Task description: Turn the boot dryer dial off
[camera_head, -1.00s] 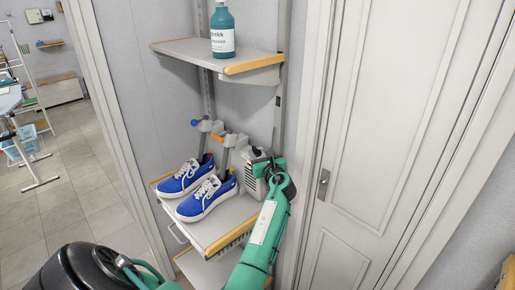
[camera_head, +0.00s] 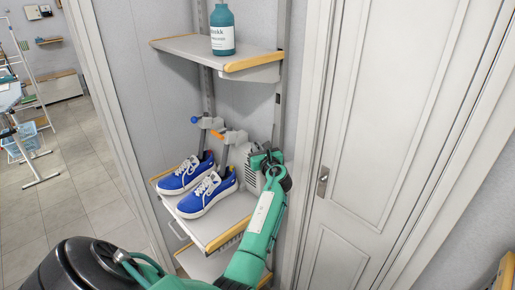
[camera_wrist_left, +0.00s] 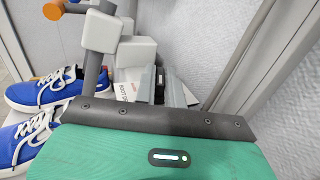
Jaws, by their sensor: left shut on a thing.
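The boot dryer (camera_head: 252,182) stands on the lower shelf, a pale grey ribbed body with upright grey tubes behind the shoes. Its white blocks and a grey tube (camera_wrist_left: 92,75) also show in the left wrist view. My left gripper (camera_head: 264,158) is at the dryer's upper right side. In the left wrist view its fingers (camera_wrist_left: 160,82) are close together around a small dark part at the dryer's labelled face (camera_wrist_left: 126,92). The gripper is shut on this part, which seems to be the dial. The dial's setting is hidden. My right gripper is in neither view.
Two blue shoes (camera_head: 208,194) sit on the lower shelf (camera_head: 222,225), left of my gripper. A teal bottle (camera_head: 222,30) stands on the upper shelf (camera_head: 205,57) above. A white door (camera_head: 385,130) is close on the right.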

